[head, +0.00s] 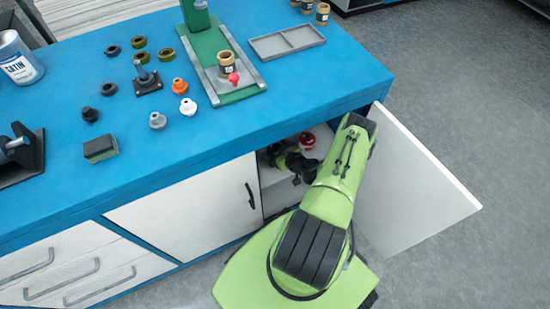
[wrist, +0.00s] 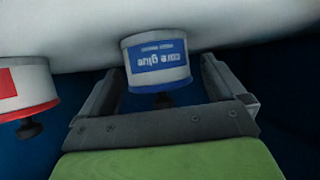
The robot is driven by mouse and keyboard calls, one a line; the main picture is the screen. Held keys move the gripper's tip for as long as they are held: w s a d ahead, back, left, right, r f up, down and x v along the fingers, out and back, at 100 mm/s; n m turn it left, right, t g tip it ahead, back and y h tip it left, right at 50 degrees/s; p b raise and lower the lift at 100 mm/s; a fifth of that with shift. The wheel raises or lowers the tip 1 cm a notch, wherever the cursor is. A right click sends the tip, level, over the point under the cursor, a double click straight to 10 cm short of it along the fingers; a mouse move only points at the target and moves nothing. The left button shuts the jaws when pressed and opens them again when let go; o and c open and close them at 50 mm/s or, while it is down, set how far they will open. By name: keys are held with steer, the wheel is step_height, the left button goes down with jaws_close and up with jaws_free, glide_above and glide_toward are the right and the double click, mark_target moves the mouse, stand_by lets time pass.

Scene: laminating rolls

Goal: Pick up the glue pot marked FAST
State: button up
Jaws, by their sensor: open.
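My gripper (head: 288,160) reaches into the open cabinet under the blue bench; the arm hides part of it. In the wrist view my gripper (wrist: 160,88) is open, one finger on each side of a white pot with a blue label (wrist: 158,60). I cannot tell whether the fingers touch the pot. A second white pot with a red label (wrist: 25,88) stands to the left, outside the fingers. A red-and-white pot (head: 307,140) shows beside my gripper. The word FAST is not legible on either pot.
The cabinet door (head: 410,190) stands open to the right of my arm. A closed white door (head: 185,210) is to the left. The blue benchtop (head: 190,150) is above the opening and carries small knobs, rings, a green press (head: 210,45) and a grey tray (head: 287,42).

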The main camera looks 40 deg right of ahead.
steer(key=shift+w+f, duration=0.15)
steer(key=shift+w, duration=0.15)
steer(key=shift+d, duration=0.1)
jaws_close()
